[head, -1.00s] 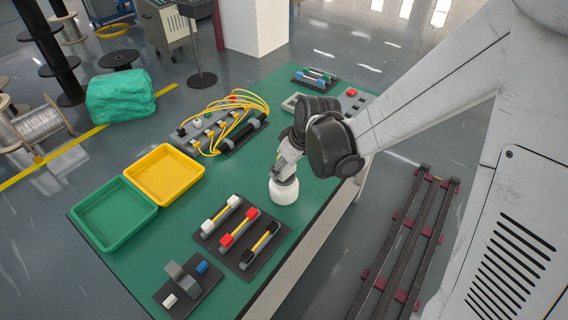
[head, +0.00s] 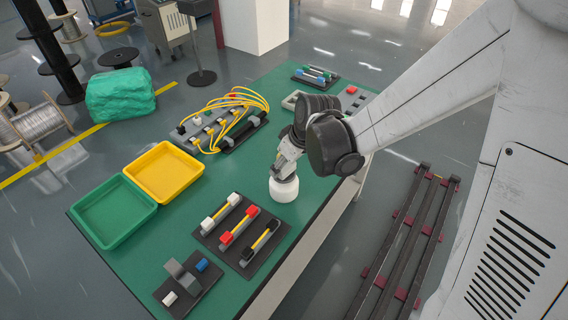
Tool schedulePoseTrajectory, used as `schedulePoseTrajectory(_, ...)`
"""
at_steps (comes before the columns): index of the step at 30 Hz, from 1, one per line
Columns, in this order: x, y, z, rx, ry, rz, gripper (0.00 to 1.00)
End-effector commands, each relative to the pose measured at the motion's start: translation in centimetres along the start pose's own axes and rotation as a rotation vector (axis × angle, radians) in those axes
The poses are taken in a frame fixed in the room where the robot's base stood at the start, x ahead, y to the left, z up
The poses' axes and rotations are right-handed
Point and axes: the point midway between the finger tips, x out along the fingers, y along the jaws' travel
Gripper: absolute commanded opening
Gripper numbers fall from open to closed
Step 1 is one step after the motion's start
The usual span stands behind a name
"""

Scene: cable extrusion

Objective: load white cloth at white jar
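The white jar (head: 284,190) stands upright on the green table, right of the trays and close to the table's right edge. My gripper (head: 284,174) points down at the top of the jar, at or just above its opening. The fingertips are small and partly hidden by the jar and the wrist, so I cannot tell whether they are open or shut. I see no white cloth clearly; it may be hidden in the gripper or inside the jar.
A green tray (head: 84,232) and a yellow tray (head: 170,199) lie to the left. A rack with white, red and black connectors (head: 240,230) is just in front of the jar. A board with yellow cables (head: 222,122) and a grey panel (head: 356,100) lie farther back.

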Motion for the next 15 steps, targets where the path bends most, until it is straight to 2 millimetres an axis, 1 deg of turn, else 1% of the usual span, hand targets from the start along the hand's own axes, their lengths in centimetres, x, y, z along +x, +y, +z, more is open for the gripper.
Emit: schedulePoseTrajectory(15, 0.54, 0.0, 0.22, 0.0, 0.0, 0.0, 0.25)
